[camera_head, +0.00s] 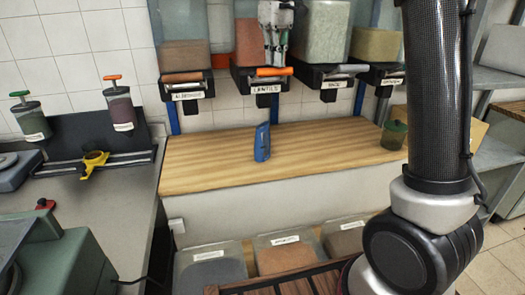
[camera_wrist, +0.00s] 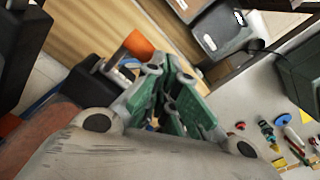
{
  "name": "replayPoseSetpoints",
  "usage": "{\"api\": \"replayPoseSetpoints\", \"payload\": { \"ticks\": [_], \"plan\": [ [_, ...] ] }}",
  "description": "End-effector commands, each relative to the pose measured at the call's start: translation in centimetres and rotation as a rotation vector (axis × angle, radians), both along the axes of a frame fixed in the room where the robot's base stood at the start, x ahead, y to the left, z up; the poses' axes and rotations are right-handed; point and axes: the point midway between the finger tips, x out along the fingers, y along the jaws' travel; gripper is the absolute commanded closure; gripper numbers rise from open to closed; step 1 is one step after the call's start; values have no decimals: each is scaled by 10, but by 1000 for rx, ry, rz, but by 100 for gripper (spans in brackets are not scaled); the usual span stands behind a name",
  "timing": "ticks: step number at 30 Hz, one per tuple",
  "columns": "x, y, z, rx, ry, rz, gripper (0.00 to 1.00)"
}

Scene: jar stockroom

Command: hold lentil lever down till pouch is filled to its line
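The lentil dispenser (camera_head: 249,42) hangs on the back wall, with its lentil lever (camera_head: 273,71), an orange bar, at its front. The lever's orange end also shows in the wrist view (camera_wrist: 138,44). My gripper (camera_head: 275,62) points down just above the lever; its green-padded fingers (camera_wrist: 160,76) are together with nothing visible between them. I cannot tell whether they touch the lever. The blue pouch (camera_head: 262,143) stands upright on the wooden counter (camera_head: 205,165), below the lentil dispenser. Its line and fill level cannot be made out.
Labelled dispensers flank the lentil one, including a left one (camera_head: 185,53) and a rice one (camera_head: 322,30). A green jar (camera_head: 394,134) stands at the counter's right. Bins (camera_head: 212,268) sit below. A grey bench (camera_head: 110,205) with a yellow tool (camera_head: 95,160) is at left.

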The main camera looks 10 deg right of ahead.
Motion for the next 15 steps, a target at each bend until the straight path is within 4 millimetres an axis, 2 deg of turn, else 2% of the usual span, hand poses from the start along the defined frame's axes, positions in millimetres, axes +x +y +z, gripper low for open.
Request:
{"api": "replayPoseSetpoints", "payload": {
  "ticks": [15],
  "plan": [
    [0, 0, -21, 0, 1, 0, 100]
  ]
}}
